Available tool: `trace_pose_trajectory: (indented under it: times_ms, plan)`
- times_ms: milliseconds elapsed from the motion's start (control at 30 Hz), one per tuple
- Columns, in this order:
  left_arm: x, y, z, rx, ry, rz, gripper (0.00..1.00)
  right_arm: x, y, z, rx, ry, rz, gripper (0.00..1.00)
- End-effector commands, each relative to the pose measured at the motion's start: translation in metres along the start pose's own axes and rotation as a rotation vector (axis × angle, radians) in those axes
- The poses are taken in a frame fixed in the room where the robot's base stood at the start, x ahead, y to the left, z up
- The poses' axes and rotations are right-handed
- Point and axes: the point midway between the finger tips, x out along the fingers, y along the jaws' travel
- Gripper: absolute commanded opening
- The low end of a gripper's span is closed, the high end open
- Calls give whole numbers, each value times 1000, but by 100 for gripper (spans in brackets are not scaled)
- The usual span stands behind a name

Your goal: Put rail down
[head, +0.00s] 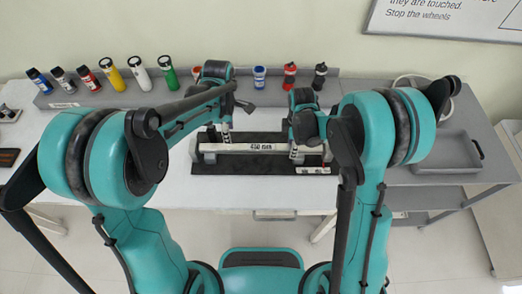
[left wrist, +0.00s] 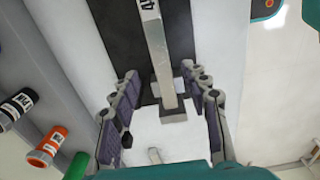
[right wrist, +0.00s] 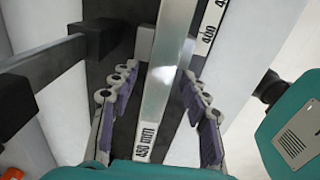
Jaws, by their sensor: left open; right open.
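The pale rail (head: 245,148), marked 450 mm, lies lengthwise left to right over the dark mat (head: 262,167) on the white table. Whether it touches the mat cannot be told. My left gripper (head: 224,134) is open around the rail's left part; in the left wrist view the rail (left wrist: 157,50) runs between the spread fingers (left wrist: 166,84), with its end showing. My right gripper (head: 297,150) is open over the right part; in the right wrist view the rail (right wrist: 163,78) passes between the parted fingers (right wrist: 160,82), with a gap beside it.
A printed scale (right wrist: 211,28) runs beside the rail. A dark block (right wrist: 97,40) stands close to the right gripper. Several coloured bottles, including a yellow one (head: 112,74), stand along the grey back ledge. A grey tray (head: 447,169) sits at right.

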Motion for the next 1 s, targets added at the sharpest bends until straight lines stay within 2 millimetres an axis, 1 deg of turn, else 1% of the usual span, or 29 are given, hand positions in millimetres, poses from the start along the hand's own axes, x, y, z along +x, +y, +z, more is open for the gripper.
trace_pose_trajectory:
  times_ms: [33, 133, 267, 333, 467, 700, 800, 900, 1000]
  plan:
    - [-8, 0, 0, 0, 0, 0, 46, 0, 0, 0, 0, 0, 0, 46]
    - [-20, 0, 0, 0, 0, 0, 46, 0, 0, 0, 0, 0, 0, 46]
    - [-27, 0, 0, 0, 0, 0, 46, -3, 0, 0, 0, 0, 0, 46]
    - [-28, 0, 0, 0, 0, 0, 46, -10, 0, 0, 0, 0, 0, 46]
    - [-28, 0, 0, 0, 0, 0, 46, -33, -1, 0, 0, 0, 0, 46]
    - [-28, 0, 0, 0, 0, 0, 46, -86, 0, 0, 0, 0, 0, 46]
    - [-28, 0, 0, 0, 0, 0, 46, -102, 0, 0, 0, 0, 0, 46]
    - [-27, 0, 0, 0, 0, 0, 46, -113, 0, 0, 0, 0, 0, 46]
    - [-27, 0, 0, 0, 0, 0, 46, -119, 0, 0, 0, 0, 0, 46]
